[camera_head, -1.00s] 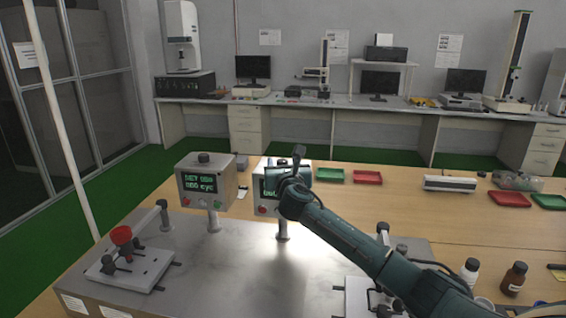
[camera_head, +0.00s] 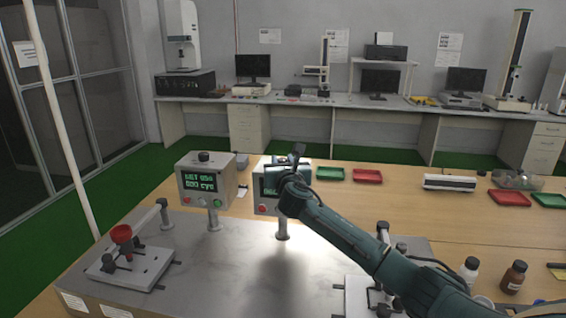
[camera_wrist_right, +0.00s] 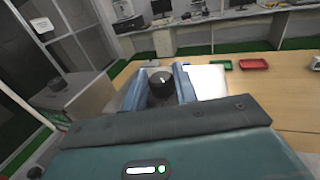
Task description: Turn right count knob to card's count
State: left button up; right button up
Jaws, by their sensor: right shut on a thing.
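The right control box (camera_head: 262,206) stands on a post on the grey metal bench top. Its green display (camera_head: 268,187) is partly hidden by my right arm, and I cannot read its count. My right gripper (camera_head: 281,166) is at the top of this box. In the right wrist view, a dark round knob (camera_wrist_right: 162,84) sits between its two blue fingers (camera_wrist_right: 161,88), which are shut on it. The left control box (camera_head: 206,184) has a free black knob (camera_head: 204,157) and a lit green display. I cannot make out the count card. My left gripper is not in view.
A red-cupped fixture (camera_head: 122,236) stands at the left on the metal bench. Green (camera_head: 330,174) and red (camera_head: 368,177) trays lie behind the right box. Bottles (camera_head: 514,277) stand at the lower right.

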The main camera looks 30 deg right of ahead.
jog(key=shift+a+m+h, duration=0.1)
jog(key=shift+m+h, duration=0.2)
jog(key=shift+h, duration=0.2)
jog(key=m+g+h, duration=0.2)
jog(key=h, duration=0.1)
jog(key=shift+w+a, duration=0.15)
jog(key=shift+w+a+f+m+g+h+b, duration=0.1)
jog(key=shift+m+g+h+b, duration=0.25)
jog(key=shift+m+g+h, duration=1.45)
jog(key=o, duration=1)
jog(key=shift+c, duration=0.2)
jog(key=b+v, duration=0.1)
jog(key=v, duration=1.2)
jog(key=shift+f+b, duration=0.2)
jog(key=shift+b, duration=0.2)
